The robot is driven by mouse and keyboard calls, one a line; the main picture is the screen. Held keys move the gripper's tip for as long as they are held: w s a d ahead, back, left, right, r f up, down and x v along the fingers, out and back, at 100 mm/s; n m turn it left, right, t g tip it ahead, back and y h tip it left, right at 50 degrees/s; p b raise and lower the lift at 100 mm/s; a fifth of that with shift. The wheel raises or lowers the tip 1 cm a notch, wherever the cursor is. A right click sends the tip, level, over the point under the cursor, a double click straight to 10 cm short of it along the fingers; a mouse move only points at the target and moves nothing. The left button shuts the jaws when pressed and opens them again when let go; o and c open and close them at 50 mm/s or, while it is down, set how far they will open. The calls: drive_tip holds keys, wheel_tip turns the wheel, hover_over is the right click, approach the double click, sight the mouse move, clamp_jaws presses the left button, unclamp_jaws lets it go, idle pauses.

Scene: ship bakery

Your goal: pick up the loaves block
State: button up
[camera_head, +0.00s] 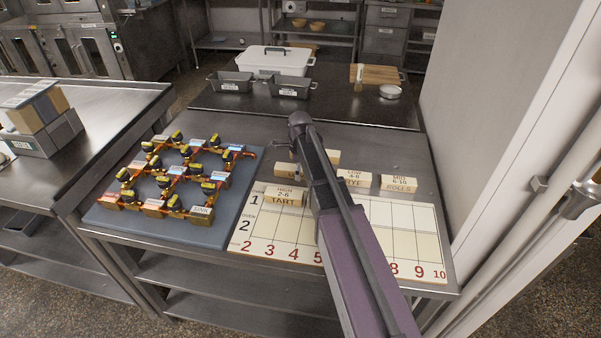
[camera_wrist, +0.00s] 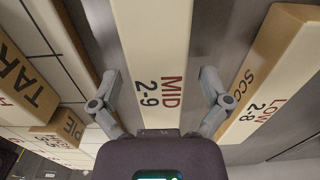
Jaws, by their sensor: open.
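In the wrist view a long cream block (camera_wrist: 152,35) marked MID 2-9 lies between the two fingers of my gripper (camera_wrist: 158,78). The fingers are open, one on each side of it, with gaps to its sides. No name is readable on this block, so I cannot tell from its lettering whether it is the loaves block.
A numbered board (camera_head: 268,236) and a blue-grey mat (camera_head: 116,219) with a linked orange-and-black assembly share the table.

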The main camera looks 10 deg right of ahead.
drive_tip(key=c, duration=1.3)
drive_tip(key=shift+r, duration=0.2)
drive_tip(key=shift+c, duration=0.2)
wheel_tip(320, 180, up, 10)
drive_tip(key=p, duration=1)
drive_tip(key=shift+f, duration=0.2)
